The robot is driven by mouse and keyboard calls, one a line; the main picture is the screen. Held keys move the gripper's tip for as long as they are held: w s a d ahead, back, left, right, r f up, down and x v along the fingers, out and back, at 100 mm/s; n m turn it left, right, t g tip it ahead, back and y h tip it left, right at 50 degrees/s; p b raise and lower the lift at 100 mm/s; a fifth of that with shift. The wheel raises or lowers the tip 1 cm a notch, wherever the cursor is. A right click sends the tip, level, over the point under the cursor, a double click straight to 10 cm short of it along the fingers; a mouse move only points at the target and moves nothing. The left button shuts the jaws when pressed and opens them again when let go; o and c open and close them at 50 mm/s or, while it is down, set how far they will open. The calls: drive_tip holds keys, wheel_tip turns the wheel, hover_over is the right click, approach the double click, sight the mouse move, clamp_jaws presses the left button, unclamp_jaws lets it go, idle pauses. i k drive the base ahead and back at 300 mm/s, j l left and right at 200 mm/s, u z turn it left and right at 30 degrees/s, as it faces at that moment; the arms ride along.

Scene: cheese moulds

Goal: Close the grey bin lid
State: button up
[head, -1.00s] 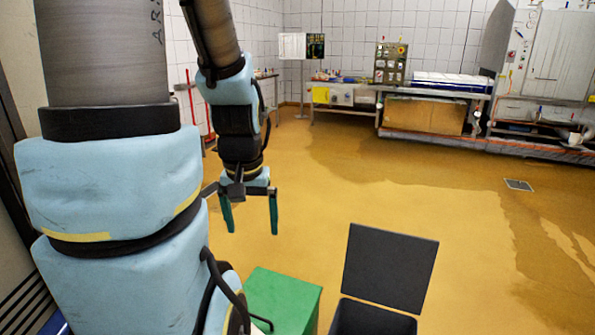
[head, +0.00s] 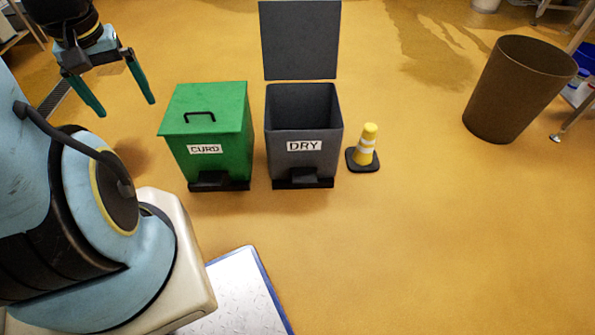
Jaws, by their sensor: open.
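The grey bin (head: 303,160), labelled DRY, stands on the floor near the middle of the head view. Its grey lid (head: 299,41) is raised upright at the back edge, so the bin is open. The inside looks dark and I see nothing in it. A small dark pedal (head: 303,182) is at its front base. My gripper (head: 126,106) is open and empty, with its two green fingers pointing down. It is at the upper left, apart from the lid and left of the green bin.
A green bin (head: 221,132) labelled CURD, its lid shut, stands just left of the grey bin. A yellow cone (head: 367,144) stands close to its right. A brown round bin (head: 519,89) is at the far right. Floor in front is mostly clear.

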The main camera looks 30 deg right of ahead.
sight(300, 38)
drive_tip(key=z, duration=1.4)
drive_tip(key=u, duration=1.4)
drive_tip(key=i+l, duration=0.1)
drive_tip(key=l, duration=0.8)
drive_tip(key=i+l+u, duration=0.1)
drive_tip(key=l, duration=0.85)
